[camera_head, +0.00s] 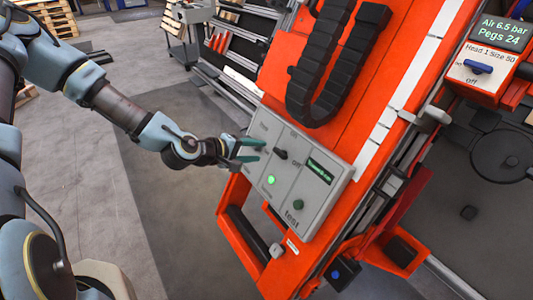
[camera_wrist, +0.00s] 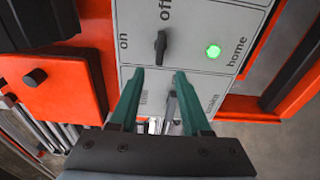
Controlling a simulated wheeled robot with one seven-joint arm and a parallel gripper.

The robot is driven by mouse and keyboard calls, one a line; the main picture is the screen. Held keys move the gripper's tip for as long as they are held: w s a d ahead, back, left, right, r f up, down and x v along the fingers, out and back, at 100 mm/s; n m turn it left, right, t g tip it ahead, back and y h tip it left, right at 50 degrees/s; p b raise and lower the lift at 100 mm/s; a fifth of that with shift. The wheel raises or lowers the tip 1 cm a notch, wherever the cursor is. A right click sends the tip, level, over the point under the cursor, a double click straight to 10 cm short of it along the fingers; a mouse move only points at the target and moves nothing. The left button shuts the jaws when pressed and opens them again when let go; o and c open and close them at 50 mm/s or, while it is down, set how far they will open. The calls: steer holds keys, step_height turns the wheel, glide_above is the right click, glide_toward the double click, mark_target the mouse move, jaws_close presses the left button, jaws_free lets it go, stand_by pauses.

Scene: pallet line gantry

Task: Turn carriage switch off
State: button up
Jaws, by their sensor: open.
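A grey control panel (camera_head: 313,210) is mounted on the orange machine. It carries a black rotary switch (camera_head: 281,154), which in the wrist view (camera_wrist: 160,48) stands with its long axis upright, in line with the "off" label above it. The "on" label is to its left. I cannot read a carriage label. My gripper (camera_head: 263,150) is open and empty. Its green fingers (camera_wrist: 155,72) point at the panel, with the switch just beyond the tips, and no contact shows.
A lit green button (camera_wrist: 213,51) marked "home" is right of the switch. A blue switch (camera_head: 478,67) with on/off labels is on a separate box. A black cable chain (camera_head: 330,100) hangs above.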

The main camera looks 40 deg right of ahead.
steer(key=v, duration=0.3)
steer(key=shift+a+r, duration=0.2)
steer(key=shift+a, duration=0.1)
steer(key=w+a+m+t+y, duration=0.1)
steer(key=w+a+m+y, duration=0.2)
steer(key=a, duration=0.7)
steer(key=w+a+y, duration=0.3)
steer(key=a+y, duration=0.2)
steer(key=a, duration=0.5)
steer(key=s+a+r+y, duration=0.1)
steer(key=a+r+y, duration=0.1)
steer(key=a+r, duration=0.4)
steer(key=s+a+r+n+y+p, duration=0.1)
steer(key=s+a+r+y, duration=0.1)
steer(key=a+r, duration=0.5)
steer(key=a, duration=0.5)
steer(key=shift+a+n, duration=0.3)
steer(key=shift+o, duration=0.4)
